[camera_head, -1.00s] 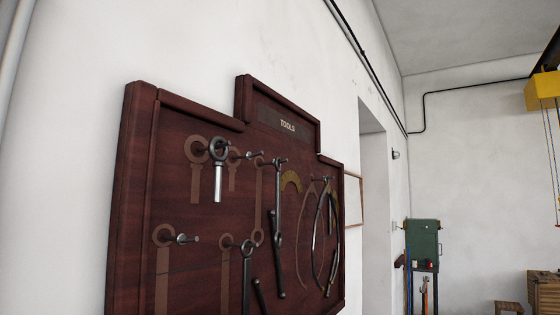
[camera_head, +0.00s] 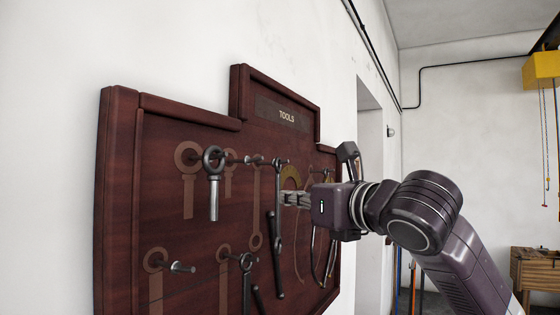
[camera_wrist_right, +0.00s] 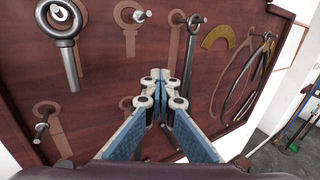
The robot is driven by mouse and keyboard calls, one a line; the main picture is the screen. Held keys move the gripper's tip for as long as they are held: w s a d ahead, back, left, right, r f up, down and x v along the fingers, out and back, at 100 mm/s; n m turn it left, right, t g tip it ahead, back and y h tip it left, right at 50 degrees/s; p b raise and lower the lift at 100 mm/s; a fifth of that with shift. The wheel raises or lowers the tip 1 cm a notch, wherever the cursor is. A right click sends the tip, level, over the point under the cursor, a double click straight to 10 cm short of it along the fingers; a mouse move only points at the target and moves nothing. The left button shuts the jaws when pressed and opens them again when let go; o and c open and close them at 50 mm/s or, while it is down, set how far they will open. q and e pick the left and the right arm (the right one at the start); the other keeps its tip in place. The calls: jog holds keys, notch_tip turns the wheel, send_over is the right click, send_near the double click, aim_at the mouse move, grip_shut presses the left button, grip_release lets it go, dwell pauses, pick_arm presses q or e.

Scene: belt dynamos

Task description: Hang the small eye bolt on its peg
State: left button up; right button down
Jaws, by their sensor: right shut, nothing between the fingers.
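One steel eye bolt (camera_head: 213,185) hangs by its ring on the upper left peg of the dark red tool board (camera_head: 130,215). It also hangs at upper left in the right wrist view (camera_wrist_right: 71,65). I cannot tell whether it is the small one. Beside it, a bare peg (camera_wrist_right: 140,15) stands over a smaller eye-bolt outline (camera_wrist_right: 130,36). My right gripper (camera_head: 287,198) is in front of the board, right of the eye bolt. Its fingers (camera_wrist_right: 158,76) are shut and empty. My left gripper is out of view.
A wrench (camera_wrist_right: 190,50) hangs right of the bare peg, with calipers (camera_wrist_right: 245,85) farther right. Another bare peg (camera_head: 182,267) sticks out at lower left. More tools hang low on the board. A wooden crate (camera_head: 535,270) stands at far right.

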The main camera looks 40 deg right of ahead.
notch_tip(320, 180, up, 5)
jog(key=s+d, duration=0.1)
jog(key=w+a+f, duration=0.1)
jog(key=w+a, duration=0.2)
jog(key=w, duration=0.5)
jog(key=shift+w+a+f+p, duration=0.2)
jog(key=shift+w+a+p, duration=0.1)
jog(key=shift+w+a, duration=0.1)
dwell(0.6)
jog(key=c, duration=2.7)
grip_release()
jog(key=shift+d, duration=0.1)
jog(key=o, duration=1.5)
jog(key=shift+o, duration=0.2)
jog(key=shift+s+h, duration=0.1)
jog(key=shift+h, duration=0.3)
